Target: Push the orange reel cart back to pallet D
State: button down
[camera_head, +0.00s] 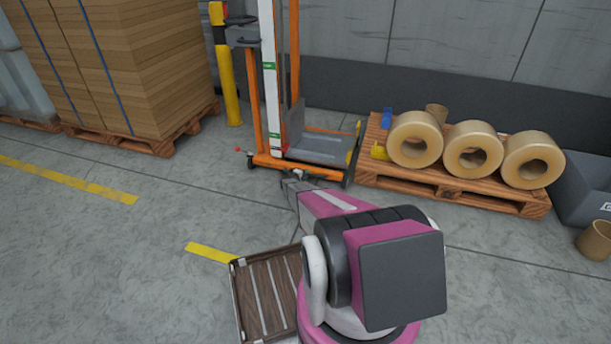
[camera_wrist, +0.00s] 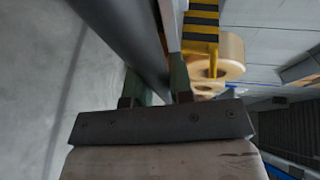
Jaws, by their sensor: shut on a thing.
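The orange reel cart (camera_head: 261,158) stands upright by the back wall, with a tall orange and white mast and a grey platform (camera_head: 320,149). Its right side is close beside a wooden pallet (camera_head: 449,190) bearing large tan reels; I see no letter D on it. My gripper (camera_head: 293,181) is at the cart's near side, low in the head view. In the wrist view my gripper (camera_wrist: 157,88) is shut on a dark round bar (camera_wrist: 135,40), which looks like the cart's handle. The exact grip is hidden in the head view.
A yellow post (camera_head: 229,88) stands left of the cart, next to a pallet of stacked brown cardboard (camera_head: 120,70). A grey bin (camera_head: 585,190) is at the right. Yellow floor lines (camera_head: 70,180) cross the left floor, which is clear.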

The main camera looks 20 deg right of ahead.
jog(key=shift+w+d, duration=0.1)
jog(key=shift+w, duration=0.2)
jog(key=c, duration=1)
grip_release()
jog(key=shift+s, duration=0.1)
jog(key=v, duration=1)
jog(key=shift+s+a+r, duration=0.1)
jog(key=shift+s+a, duration=0.1)
jog(key=shift+a, duration=0.05)
